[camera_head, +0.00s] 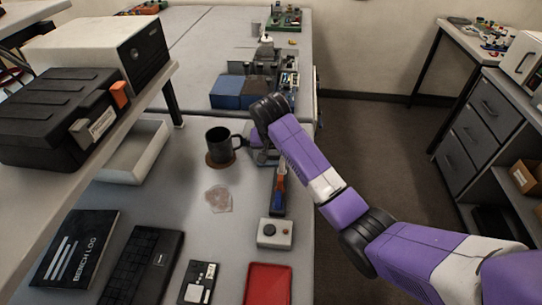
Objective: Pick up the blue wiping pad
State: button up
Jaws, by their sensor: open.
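My purple and white arm reaches in from the lower right. My gripper (262,155) is at its far end, over the bench just right of the black mug. It is open, and its fingers are small and partly hidden by the wrist. I cannot identify the wiping pad with certainty. A small blue piece (278,204) lies by an orange-tipped tool on a narrow dark strip, below my gripper in the picture. A larger blue block (227,93) sits farther back, beyond my gripper. Nothing is visible between the fingers.
The black mug (220,147) stands on a brown coaster close left of my gripper. A clear crumpled piece (218,199), a grey button box (275,233) and a red tray (268,286) lie nearer. A shelf with a black case (65,115) overhangs the left. Open floor lies right.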

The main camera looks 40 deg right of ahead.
jog(key=shift+w+f, duration=0.1)
jog(key=shift+f, duration=0.1)
jog(key=c, duration=1.3)
jog(key=shift+r, duration=0.2)
notch_tip(320, 180, up, 13)
jog(key=b, duration=0.1)
notch_tip(320, 180, up, 5)
jog(key=p, duration=0.4)
send_over(270, 152)
jog(key=shift+s+r+p, duration=0.2)
jog(key=shift+r+p, duration=0.65)
jog(key=shift+p, duration=0.05)
